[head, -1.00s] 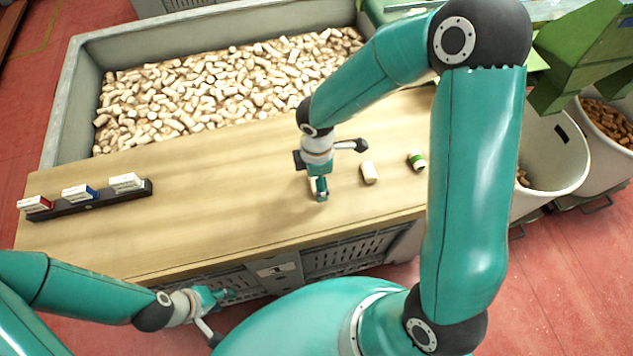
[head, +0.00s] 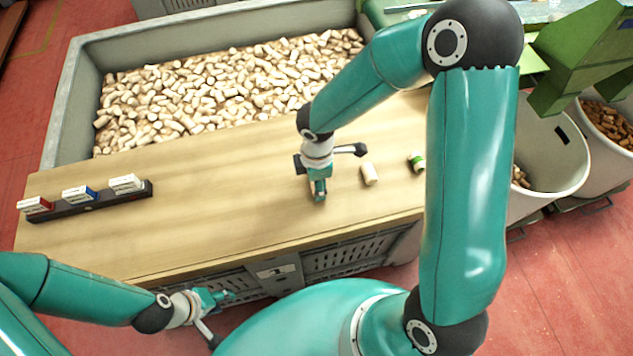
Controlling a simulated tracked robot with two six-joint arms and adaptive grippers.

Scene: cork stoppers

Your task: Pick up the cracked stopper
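A pale cork stopper (head: 369,174) stands on the wooden bench top (head: 215,215), right of my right gripper. A stopper with a green band (head: 416,162) is farther right, close to my arm. At this size I see no crack on either. My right gripper (head: 318,193) points down at the bench, left of the pale stopper and apart from it. Its fingers hide what is between them, so I cannot tell whether it is open or shut. My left gripper (head: 222,296) is in front of the bench, low in the view, with its fingers apart and empty.
A grey bin of many corks (head: 215,95) lies behind the bench. White tubs (head: 548,170) stand at the right beside green machinery (head: 590,50). The bench's middle left is clear.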

